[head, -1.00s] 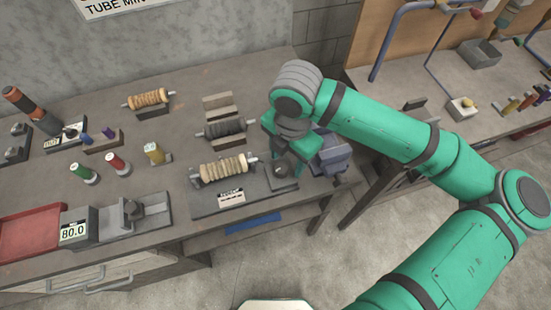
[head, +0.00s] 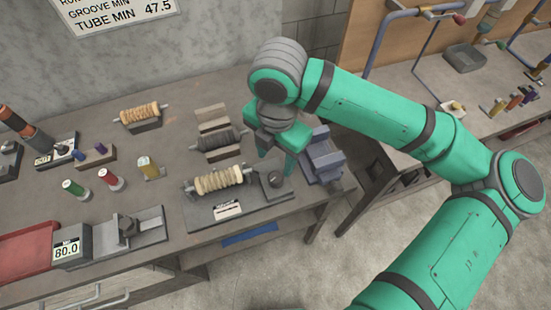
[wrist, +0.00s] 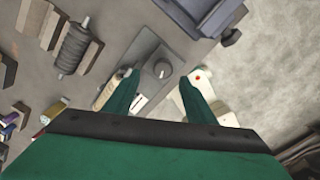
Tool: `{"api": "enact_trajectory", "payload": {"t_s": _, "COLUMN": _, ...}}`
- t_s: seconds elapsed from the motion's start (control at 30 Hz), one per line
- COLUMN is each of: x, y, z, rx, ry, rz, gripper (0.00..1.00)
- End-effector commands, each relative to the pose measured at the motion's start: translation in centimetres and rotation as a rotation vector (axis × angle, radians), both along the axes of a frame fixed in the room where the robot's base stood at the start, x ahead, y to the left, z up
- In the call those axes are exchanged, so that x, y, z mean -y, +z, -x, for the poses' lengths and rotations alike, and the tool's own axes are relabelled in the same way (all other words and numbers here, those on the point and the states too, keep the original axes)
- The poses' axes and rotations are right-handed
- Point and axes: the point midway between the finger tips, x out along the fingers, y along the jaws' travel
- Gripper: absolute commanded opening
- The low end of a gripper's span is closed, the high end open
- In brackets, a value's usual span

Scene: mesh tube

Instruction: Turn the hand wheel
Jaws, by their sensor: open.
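A cream mesh-wrapped roller (head: 219,181) is mounted on the same plate. In the wrist view, the knob (wrist: 163,70) lies beyond and between the fingertips, with its top in clear sight. My gripper (head: 277,155) is open and empty, pointing down just behind and above the knob in the head view. The wrist view shows both green fingers of the gripper (wrist: 157,82) apart. They look clear of the knob.
A blue-grey vise (head: 322,155) stands close right of my gripper at the bench edge. A dark roller on a stand (head: 218,139) is behind left. Coloured spools (head: 110,179), a gauge showing 80.0 (head: 67,252) and a red tray (head: 28,246) are farther left.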

Motion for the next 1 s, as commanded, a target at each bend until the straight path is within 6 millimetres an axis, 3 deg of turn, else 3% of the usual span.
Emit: {"api": "enact_trajectory", "payload": {"t_s": 1.0, "x": 0.0, "y": 6.1, "z": 0.0, "rx": 0.001, "ry": 0.001, "rz": -0.001, "gripper": 0.50}}
